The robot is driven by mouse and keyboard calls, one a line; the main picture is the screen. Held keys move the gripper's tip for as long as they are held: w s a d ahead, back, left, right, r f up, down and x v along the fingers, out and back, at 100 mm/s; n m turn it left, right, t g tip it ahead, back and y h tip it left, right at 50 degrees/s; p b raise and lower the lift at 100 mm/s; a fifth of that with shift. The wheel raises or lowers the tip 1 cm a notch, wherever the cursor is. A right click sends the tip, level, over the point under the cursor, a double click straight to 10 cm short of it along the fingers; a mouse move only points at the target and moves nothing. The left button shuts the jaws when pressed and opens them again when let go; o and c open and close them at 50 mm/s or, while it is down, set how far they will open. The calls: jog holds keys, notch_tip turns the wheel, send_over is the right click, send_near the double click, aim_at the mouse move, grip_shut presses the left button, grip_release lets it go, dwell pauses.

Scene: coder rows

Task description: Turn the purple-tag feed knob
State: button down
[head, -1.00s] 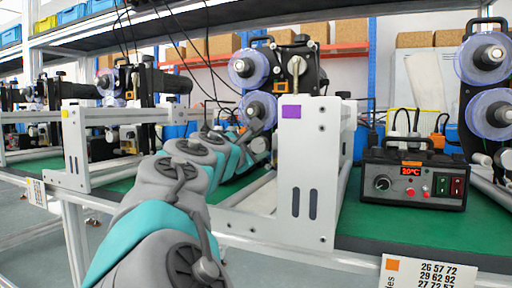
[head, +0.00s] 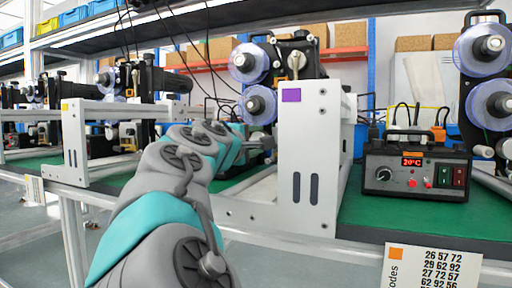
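The purple tag (head: 291,95) is on the upper front of a white upright plate (head: 308,160). Behind the plate stands a black coder unit with an upper clear reel (head: 248,63), a lower clear reel (head: 257,104) and a pale metal knob or lever (head: 295,61) near its top. I cannot tell which part is the feed knob. My grey and teal arm reaches in from the bottom, left of the plate. The fingers are not clear, and no grip on anything shows.
A black control box (head: 415,170) with a lit red display stands right of the plate on the green bench top (head: 370,215). Another coder (head: 488,75) stands at far right. A number card (head: 432,268) hangs at the front edge.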

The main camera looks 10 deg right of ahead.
jog(key=shift+f+m+b, duration=0.2)
jog(key=shift+m+b, duration=0.45)
jog(key=shift+m, duration=0.55)
jog(key=shift+r+m+b, duration=0.1)
jog(key=shift+m+b, duration=0.45)
jog(key=shift+m, duration=0.55)
jog(key=shift+c, duration=1.4)
grip_release()
